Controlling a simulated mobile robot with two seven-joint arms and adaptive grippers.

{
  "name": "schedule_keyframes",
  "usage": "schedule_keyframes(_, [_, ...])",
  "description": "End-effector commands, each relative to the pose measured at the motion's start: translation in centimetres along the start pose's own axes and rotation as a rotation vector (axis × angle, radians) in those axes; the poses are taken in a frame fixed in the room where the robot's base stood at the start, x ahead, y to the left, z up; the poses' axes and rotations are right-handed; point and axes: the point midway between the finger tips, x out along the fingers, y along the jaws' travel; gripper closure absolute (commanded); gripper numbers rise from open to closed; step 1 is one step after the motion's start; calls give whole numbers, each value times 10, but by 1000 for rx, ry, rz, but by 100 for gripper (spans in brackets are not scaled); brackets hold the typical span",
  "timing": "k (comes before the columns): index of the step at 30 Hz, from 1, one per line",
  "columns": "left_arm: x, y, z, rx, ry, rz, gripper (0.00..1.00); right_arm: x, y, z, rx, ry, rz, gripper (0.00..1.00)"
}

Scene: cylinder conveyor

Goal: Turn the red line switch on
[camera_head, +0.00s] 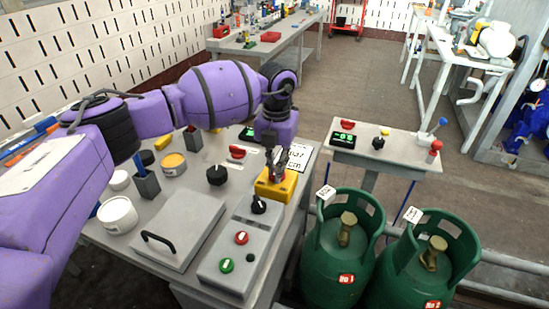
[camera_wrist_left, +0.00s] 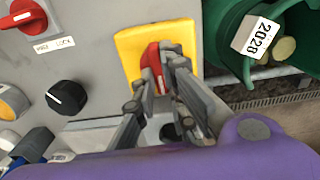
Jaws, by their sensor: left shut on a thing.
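The red switch handle (camera_wrist_left: 152,62) sits on a yellow plate (camera_wrist_left: 128,44) in the left wrist view. In the head view the yellow switch box (camera_head: 268,190) stands at the right edge of the grey bench; the red handle there is mostly hidden by my gripper. My left gripper (camera_head: 277,165) comes down on the box from above. In the left wrist view my left gripper (camera_wrist_left: 161,66) has its fingers on both sides of the red handle, shut on it. My right gripper is in neither view.
A control box (camera_head: 240,240) with black, red and green knobs lies in front of the yellow box. Green gas cylinders (camera_head: 318,262) stand to the right. A small panel (camera_head: 385,145) with a display is behind them. A grey lidded box (camera_head: 175,228) lies left.

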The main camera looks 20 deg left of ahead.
Motion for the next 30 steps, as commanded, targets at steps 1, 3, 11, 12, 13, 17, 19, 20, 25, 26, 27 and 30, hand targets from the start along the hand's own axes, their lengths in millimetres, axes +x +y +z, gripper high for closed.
schedule_keyframes(1, [-9,0,2,-46,-8,-1,100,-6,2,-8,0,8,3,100])
schedule_keyframes(3, [-9,-1,2,-112,-8,-1,100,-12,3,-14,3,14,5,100])
schedule_keyframes(11, [-10,-2,3,-357,-11,-3,100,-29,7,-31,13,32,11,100])
schedule_keyframes(12, [-10,-3,3,-392,-11,-4,100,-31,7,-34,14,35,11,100])
schedule_keyframes(13, [-10,-3,3,-419,-11,-4,100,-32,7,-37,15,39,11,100])
schedule_keyframes(17, [-10,-3,4,-523,-11,-4,100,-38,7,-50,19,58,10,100])
schedule_keyframes(19, [-9,-3,4,-572,-12,-4,100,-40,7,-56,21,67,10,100])
schedule_keyframes(20, [-9,-3,4,-591,-12,-4,100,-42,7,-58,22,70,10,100])
schedule_keyframes(25, [-8,-3,4,-681,-11,-4,100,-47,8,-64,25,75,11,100])
schedule_keyframes(26, [-8,-4,4,-692,-11,-4,100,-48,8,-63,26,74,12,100])
schedule_keyframes(27, [-7,-4,5,-707,-11,-4,100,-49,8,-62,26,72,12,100])
schedule_keyframes(30, [-7,-4,5,-735,-11,-5,100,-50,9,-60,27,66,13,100])
